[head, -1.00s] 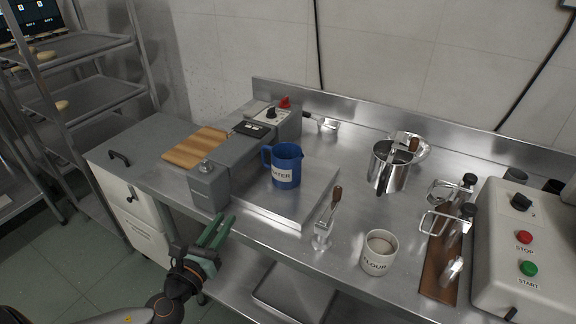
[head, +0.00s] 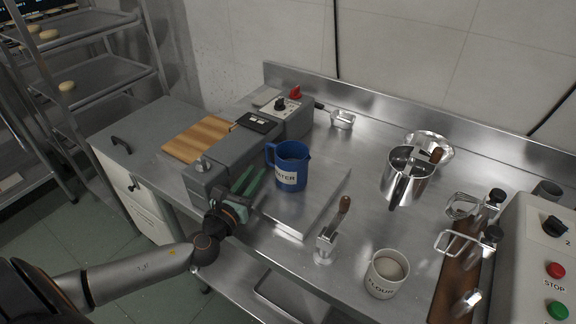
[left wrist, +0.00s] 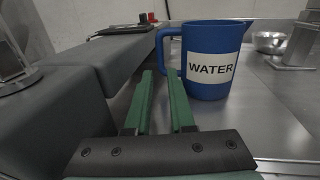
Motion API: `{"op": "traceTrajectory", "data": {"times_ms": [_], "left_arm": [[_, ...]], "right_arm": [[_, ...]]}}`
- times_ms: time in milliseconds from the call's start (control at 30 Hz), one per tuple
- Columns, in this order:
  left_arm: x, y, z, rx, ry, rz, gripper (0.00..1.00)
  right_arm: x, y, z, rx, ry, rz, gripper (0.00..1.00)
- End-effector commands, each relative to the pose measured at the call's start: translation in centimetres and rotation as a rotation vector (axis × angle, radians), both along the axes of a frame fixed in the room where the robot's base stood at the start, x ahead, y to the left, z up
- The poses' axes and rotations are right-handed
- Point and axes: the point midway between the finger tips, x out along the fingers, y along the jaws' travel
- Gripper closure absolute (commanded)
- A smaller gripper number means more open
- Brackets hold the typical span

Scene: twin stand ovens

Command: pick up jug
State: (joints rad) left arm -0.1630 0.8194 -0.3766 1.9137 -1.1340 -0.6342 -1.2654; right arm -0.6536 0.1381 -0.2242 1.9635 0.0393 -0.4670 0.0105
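The blue jug (head: 290,165) with a white WATER label stands upright on the steel tray at the table's left part. Its handle is on its left side in the head view. My left gripper (head: 250,180) is just left of the jug, fingers pointing toward its handle. In the left wrist view the jug (left wrist: 211,62) stands ahead and to the right, handle toward the left. The green fingers (left wrist: 161,92) are apart with nothing between them, short of the handle. My right gripper is not in view.
A grey machine (head: 225,155) stands close on the left, with a wooden board (head: 199,139) beside it. A clamp-like tool (head: 331,235), a FLOUR cup (head: 386,273) and a metal sifter (head: 408,176) stand to the right.

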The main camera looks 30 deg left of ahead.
Motion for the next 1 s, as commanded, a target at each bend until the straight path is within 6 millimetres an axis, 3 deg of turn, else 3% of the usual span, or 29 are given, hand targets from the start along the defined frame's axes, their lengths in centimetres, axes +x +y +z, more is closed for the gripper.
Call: {"op": "traceTrajectory", "data": {"times_ms": [233,433,600,900,1000], "left_arm": [[1.3,0.0,0.4,-0.003,-0.001,-0.001,0.78],[3.9,0.2,1.3,-0.002,-0.003,0.0,0.78],[5.5,0.4,1.0,-0.002,0.0,0.001,0.78],[5.8,0.4,0.9,-0.001,0.002,-0.001,0.78],[5.8,0.4,0.9,-0.001,0.001,-0.001,0.9]], "right_arm": [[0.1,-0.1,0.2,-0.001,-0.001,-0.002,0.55],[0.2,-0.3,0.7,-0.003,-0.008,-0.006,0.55],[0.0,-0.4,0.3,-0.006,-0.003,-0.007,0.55],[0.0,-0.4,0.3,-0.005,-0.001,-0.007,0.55],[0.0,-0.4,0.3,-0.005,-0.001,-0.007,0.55]]}}
